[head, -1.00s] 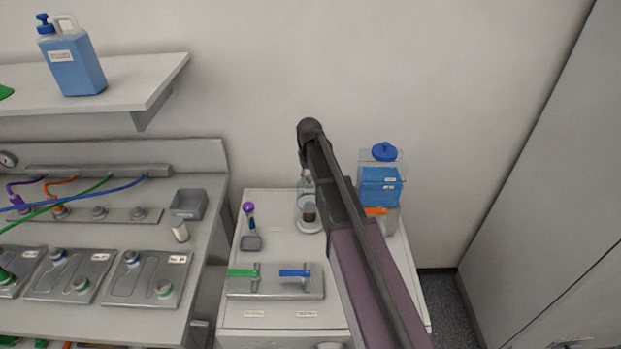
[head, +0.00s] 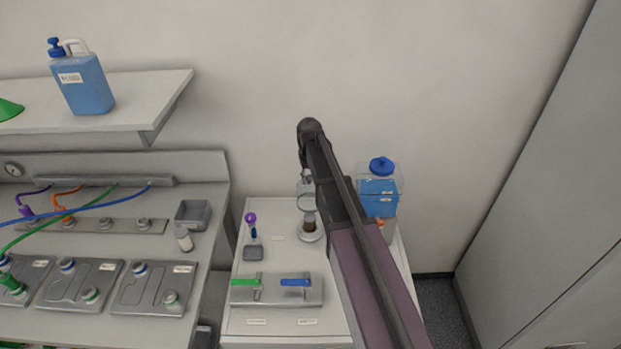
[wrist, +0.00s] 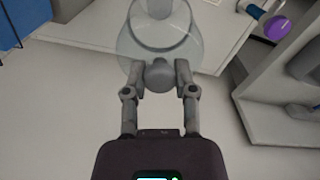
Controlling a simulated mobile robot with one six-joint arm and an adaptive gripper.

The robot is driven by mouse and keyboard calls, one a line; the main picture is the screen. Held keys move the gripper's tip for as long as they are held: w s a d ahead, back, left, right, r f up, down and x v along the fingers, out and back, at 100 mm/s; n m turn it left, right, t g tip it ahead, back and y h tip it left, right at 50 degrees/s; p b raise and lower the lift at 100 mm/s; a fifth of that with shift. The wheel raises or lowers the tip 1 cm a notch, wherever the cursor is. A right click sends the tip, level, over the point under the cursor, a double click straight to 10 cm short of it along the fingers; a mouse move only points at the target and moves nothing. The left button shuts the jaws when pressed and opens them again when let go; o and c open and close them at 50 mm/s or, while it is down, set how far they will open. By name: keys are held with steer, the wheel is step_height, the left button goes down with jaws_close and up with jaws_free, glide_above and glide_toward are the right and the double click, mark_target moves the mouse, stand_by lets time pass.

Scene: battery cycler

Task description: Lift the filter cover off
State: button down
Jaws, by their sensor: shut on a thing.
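The filter cover (head: 306,202) is a clear dome with a grey knob. In the wrist view the cover (wrist: 128,52) hangs beyond my fingertips, and the knob sits between them. My gripper (wrist: 160,75) is shut on this knob. In the head view the filter base (head: 310,237) is a pale round dish on the white cabinet, with a brown filter (head: 309,220) standing on it. The cover appears above the filter, apart from the base. My arm hides part of the gripper in the head view.
A blue-lidded tank (head: 379,196) stands right of the filter, partly behind my arm. A purple-topped tool (head: 251,219) and a panel with green and blue handles (head: 276,290) are on the cabinet (head: 278,238). The wall is behind; a workbench (head: 200,250) is left.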

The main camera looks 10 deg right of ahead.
steer(key=shift+r+p, duration=3)
steer(key=shift+r, duration=0.35)
steer(key=shift+f, duration=0.15)
